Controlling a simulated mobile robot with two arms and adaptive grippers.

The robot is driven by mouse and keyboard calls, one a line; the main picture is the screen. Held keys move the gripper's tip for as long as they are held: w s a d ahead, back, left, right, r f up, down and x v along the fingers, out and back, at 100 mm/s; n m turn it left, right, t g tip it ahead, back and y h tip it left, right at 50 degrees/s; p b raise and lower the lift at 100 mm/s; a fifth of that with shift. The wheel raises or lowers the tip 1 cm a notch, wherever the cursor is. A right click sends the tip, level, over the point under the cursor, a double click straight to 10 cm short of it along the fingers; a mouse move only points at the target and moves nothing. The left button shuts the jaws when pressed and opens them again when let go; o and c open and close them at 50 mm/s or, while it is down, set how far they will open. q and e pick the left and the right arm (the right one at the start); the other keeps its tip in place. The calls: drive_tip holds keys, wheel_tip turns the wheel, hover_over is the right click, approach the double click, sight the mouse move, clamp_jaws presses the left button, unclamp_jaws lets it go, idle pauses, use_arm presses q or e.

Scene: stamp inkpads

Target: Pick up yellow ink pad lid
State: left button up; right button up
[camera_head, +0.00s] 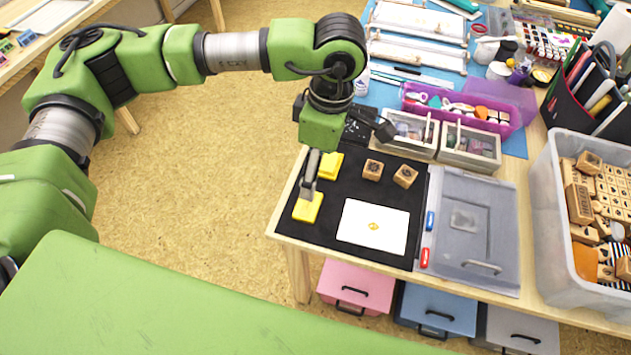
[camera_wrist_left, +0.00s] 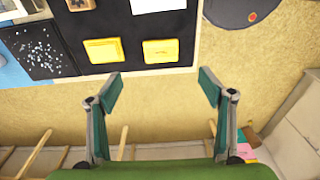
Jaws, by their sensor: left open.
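Two yellow square pieces lie on the black mat (camera_head: 388,163) near the table's left edge. The nearer piece (camera_head: 308,208) is at the mat's front-left corner and the farther piece (camera_head: 330,165) is beyond it; I cannot tell surely which is the lid. In the left wrist view they are the right piece (camera_wrist_left: 160,50) and the left piece (camera_wrist_left: 103,50), which has a raised inner square. My left gripper (camera_head: 309,180) points down over the nearer piece and partly covers it. In the wrist view the gripper (camera_wrist_left: 160,84) is open and empty, apart from both pieces.
A white card (camera_head: 373,226) with a yellow print and two wooden stamps (camera_head: 373,170) lie on the mat. A grey lidded case (camera_head: 475,225) is to the right, then a clear bin (camera_head: 561,225) of stamps. Small trays (camera_head: 468,147) stand behind. Floor is free left of the table.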

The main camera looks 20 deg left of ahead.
use_arm(q)
drive_tip(key=p, duration=0.1)
hover_over(308, 204)
drive_tip(key=f, duration=0.5)
drive_tip(key=shift+s+d+f, duration=0.3)
drive_tip(key=shift+d+f, duration=0.05)
drive_tip(key=shift+f, duration=0.05)
wheel_tip(308, 204, down, 3)
drive_tip(key=shift+w+a+p, duration=0.1)
drive_tip(key=shift+p, duration=0.4)
wheel_tip(308, 204, down, 4)
drive_tip(key=shift+w+a+r+p, duration=0.1)
drive_tip(key=shift+w+r+p, duration=0.05)
drive_tip(key=shift+p, duration=0.35)
drive_tip(key=shift+f, duration=0.2)
drive_tip(key=c, duration=0.9)
use_arm(e)
drive_tip(key=s+r, duration=0.2)
drive_tip(key=s, duration=0.1)
drive_tip(key=shift+s+d+r, duration=0.2)
drive_tip(key=shift+r, duration=0.2)
